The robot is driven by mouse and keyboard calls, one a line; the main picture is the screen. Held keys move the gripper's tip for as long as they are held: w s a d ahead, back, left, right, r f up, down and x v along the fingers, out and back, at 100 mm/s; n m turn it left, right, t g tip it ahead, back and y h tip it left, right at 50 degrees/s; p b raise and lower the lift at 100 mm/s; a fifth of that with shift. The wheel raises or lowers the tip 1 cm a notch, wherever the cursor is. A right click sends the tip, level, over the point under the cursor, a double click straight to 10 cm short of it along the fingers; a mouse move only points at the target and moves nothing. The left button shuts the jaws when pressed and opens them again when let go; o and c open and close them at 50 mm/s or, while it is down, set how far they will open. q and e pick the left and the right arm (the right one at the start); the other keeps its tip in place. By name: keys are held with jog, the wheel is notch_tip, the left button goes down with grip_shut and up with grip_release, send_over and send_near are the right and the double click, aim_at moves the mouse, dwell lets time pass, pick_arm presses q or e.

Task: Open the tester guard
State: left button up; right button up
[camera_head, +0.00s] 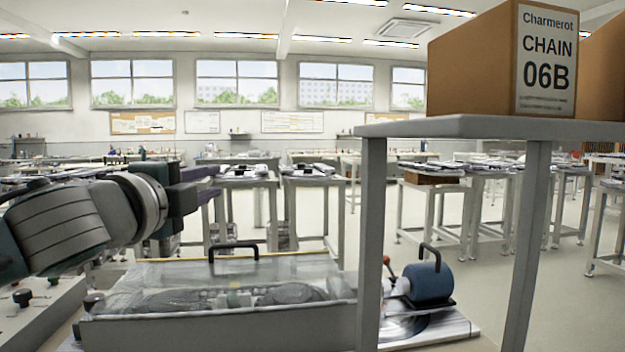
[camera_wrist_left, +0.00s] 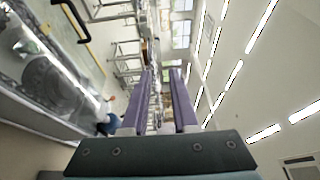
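The tester guard (camera_head: 150,275) is a clear cover lying shut over the tester (camera_head: 220,325), with round wheels dimly seen beneath it. A black bar handle (camera_head: 234,246) stands up at the guard's far edge. It also shows in the left wrist view (camera_wrist_left: 84,28), at the upper left beside the clear cover (camera_wrist_left: 25,75). My left gripper (camera_head: 213,181) is above and a little left of the handle, apart from it. Its two purple fingers (camera_wrist_left: 160,98) are spread with an empty gap between them. My right gripper is not in view.
A grey stand (camera_head: 450,127) carrying a cardboard box (camera_head: 475,65) rises at the right, its leg in front of the tester's end. A blue motor (camera_head: 428,284) sits at the tester's right. Several workbenches fill the room behind.

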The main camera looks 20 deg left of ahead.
pick_arm(q)
jog(key=shift+w, duration=0.5)
grip_shut()
dwell(1.1)
grip_release()
jog(key=shift+s, duration=0.15)
